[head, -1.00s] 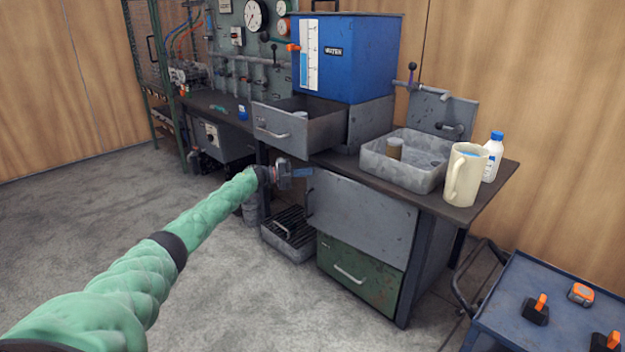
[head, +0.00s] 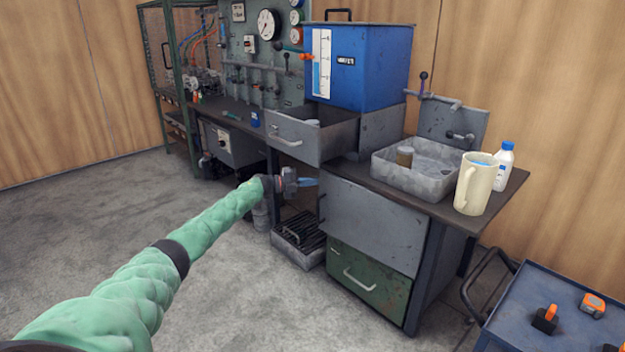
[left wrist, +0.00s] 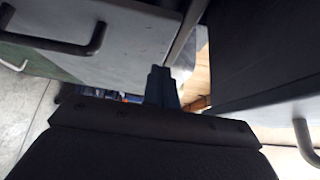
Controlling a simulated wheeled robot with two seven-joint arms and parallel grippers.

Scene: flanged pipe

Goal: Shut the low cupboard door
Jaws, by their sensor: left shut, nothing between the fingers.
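The low cupboard door (head: 370,226) is a grey panel under the right part of the bench, above a green drawer. A dark handle (head: 322,206) is on its left edge. The door appears to stand somewhat ajar, its left edge out from the cabinet. My left gripper (head: 312,183) is shut and empty, just left of the door's upper left corner. In the left wrist view its fingers (left wrist: 161,88) point at a gap beside the edge of the grey door (left wrist: 130,42); contact cannot be told. My right gripper is not in view.
An open grey drawer (head: 300,139) juts out above my left gripper. The green drawer (head: 362,280) sits below the door. A slatted tray (head: 298,240) is on the floor to the left. A blue cart (head: 550,290) stands at right. The floor in front is clear.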

